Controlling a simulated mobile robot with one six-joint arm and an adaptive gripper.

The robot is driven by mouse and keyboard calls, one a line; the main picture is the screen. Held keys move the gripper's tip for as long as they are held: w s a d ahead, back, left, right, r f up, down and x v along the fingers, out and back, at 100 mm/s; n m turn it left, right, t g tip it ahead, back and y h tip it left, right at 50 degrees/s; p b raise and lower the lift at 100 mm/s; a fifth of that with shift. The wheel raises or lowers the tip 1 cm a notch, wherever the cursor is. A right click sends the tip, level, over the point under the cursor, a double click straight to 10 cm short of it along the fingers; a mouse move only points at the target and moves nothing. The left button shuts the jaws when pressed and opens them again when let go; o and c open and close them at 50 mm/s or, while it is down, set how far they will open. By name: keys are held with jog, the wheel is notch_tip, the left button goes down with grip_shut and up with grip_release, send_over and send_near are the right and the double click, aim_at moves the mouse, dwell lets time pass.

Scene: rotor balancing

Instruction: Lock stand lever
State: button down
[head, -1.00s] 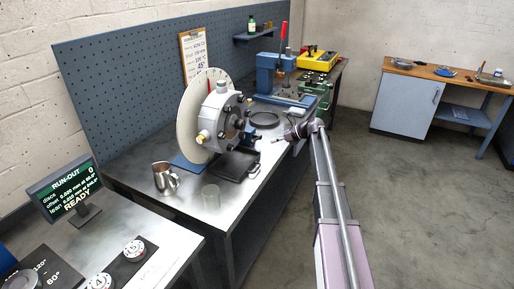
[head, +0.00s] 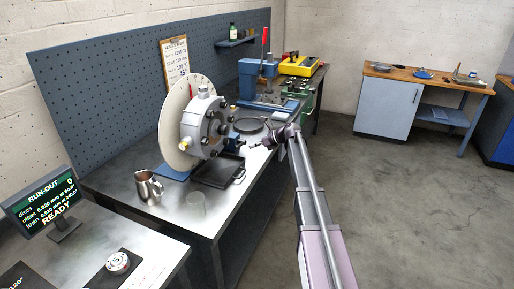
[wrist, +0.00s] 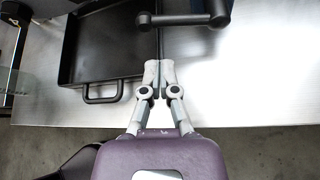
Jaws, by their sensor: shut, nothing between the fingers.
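The stand lever (wrist: 185,19) shows in the wrist view as a dark horizontal bar with a rounded knob at each end, at the top of the picture. My gripper (wrist: 158,66) is shut and empty, its fingertips just below the bar in the picture; I cannot tell whether they touch it. In the head view my gripper (head: 254,148) is at the right of the rotor stand, over the bench's front side. The grey rotor hub (head: 205,125) with its pale disc (head: 172,127) stands on the bench. The lever is too small to make out clearly in the head view.
A black tray (wrist: 100,45) with a loop handle lies left of my fingers; it also shows below the rotor (head: 216,172). A dark round dish (head: 250,125) lies behind my gripper.

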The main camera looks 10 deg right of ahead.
jog(key=b+x, duration=0.2)
jog(key=x, duration=0.3)
jog(key=shift+d+f, duration=0.1)
jog(key=shift+f, duration=0.05)
jog(key=shift+w+a+f+b, duration=0.1)
jog(key=shift+w+a+b, duration=0.1)
jog(key=shift+a, duration=0.15)
jog(key=shift+w+a+f+b, duration=0.1)
jog(key=shift+a+f+b, duration=0.05)
jog(key=shift+a, duration=0.15)
jog(key=shift+a, duration=0.1)
jog(key=shift+d, duration=0.35)
jog(key=shift+r, duration=0.1)
